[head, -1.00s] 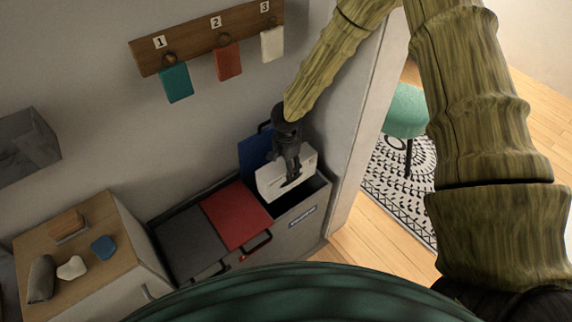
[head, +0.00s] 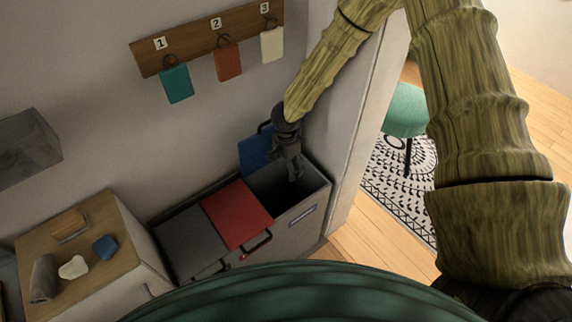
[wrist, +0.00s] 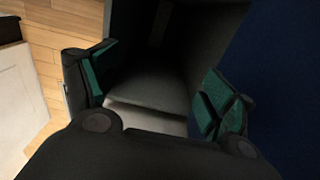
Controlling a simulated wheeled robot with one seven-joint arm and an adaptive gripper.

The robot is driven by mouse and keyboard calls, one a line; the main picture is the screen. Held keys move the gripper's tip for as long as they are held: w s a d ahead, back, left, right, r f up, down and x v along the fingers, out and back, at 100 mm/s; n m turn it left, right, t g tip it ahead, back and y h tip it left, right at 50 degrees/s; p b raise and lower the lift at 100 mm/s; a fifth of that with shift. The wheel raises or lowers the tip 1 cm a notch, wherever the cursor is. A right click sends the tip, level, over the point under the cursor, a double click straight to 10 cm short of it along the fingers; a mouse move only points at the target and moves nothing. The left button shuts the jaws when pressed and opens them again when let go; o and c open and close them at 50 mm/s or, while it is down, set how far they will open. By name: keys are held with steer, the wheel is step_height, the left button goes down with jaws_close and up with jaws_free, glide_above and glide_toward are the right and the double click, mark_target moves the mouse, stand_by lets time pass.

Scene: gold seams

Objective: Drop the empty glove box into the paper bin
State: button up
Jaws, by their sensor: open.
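The paper bin (head: 310,202) is the right-hand compartment of the sorting unit. Its blue lid (head: 255,150) stands raised at the back, and it has a blue label on the front. My gripper (head: 293,170) is open and empty above this compartment, pointing down into it. In the wrist view its green-padded fingers (wrist: 160,90) are spread over the dark inside of the bin. A pale patch (wrist: 145,118) low in the bin, partly hidden by my gripper, looks like the glove box. The glove box does not show in the head view.
A red lid (head: 237,214) and a grey lid (head: 187,246) cover the neighbouring compartments. A wooden-topped cabinet (head: 128,258) with small items stands at left. A numbered hook board (head: 205,38) hangs above. A wall edge stands close right of the bin.

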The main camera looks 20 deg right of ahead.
step_height(320, 180, up, 12)
stand_by(0.6)
stand_by(0.5)
